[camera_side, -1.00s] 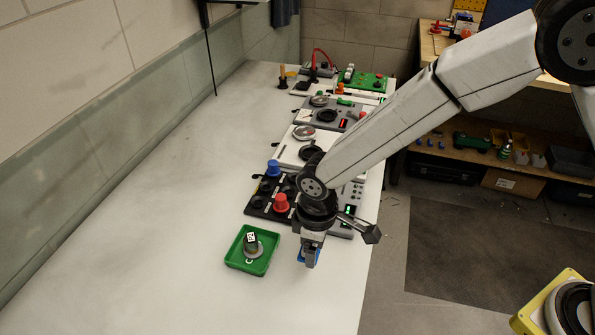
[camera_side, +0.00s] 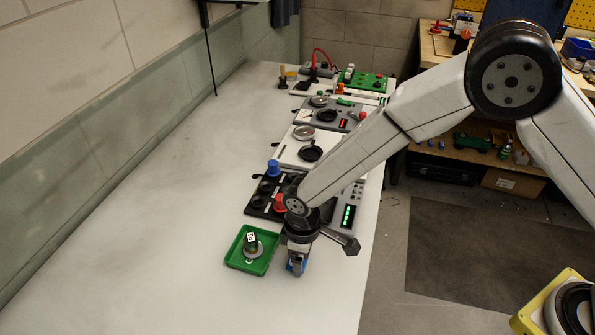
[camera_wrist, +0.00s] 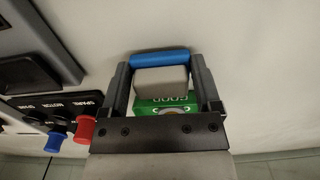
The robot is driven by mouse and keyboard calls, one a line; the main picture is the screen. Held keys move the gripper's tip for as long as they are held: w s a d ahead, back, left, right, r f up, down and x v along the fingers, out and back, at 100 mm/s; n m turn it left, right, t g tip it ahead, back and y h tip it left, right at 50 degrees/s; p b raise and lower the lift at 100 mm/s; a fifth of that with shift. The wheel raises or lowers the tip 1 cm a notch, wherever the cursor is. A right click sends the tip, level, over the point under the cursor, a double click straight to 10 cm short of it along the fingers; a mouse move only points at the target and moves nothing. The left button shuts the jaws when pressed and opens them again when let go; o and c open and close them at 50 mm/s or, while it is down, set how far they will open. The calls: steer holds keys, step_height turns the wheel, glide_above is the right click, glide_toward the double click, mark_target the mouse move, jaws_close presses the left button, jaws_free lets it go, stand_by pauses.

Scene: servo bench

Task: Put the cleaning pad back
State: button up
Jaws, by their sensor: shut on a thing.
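The cleaning pad (camera_wrist: 162,81), a grey block with a blue strip along one edge, sits between the two fingers of my gripper (camera_wrist: 160,63) in the wrist view. My gripper is shut on it. In the side view my gripper (camera_side: 297,268) points down just right of a green tray (camera_side: 236,261), with a little of the pad's blue showing around the fingers. The side view does not make clear whether the pad touches the table. In the wrist view a green surface lettered "GOOD" (camera_wrist: 180,97) shows behind the pad, partly hidden by the gripper.
A black panel with a blue cap (camera_side: 273,168) and a red cap (camera_side: 279,202) stands behind my gripper. More devices line the bench's far right. The left of the bench (camera_side: 140,240) is clear.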

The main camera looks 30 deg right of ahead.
steer(key=shift+f, duration=0.3)
steer(key=shift+f, duration=0.15)
steer(key=o, duration=1)
step_height(320, 180, up, 12)
steer(key=shift+r, duration=0.2)
steer(key=shift+d, duration=0.1)
stand_by(0.5)
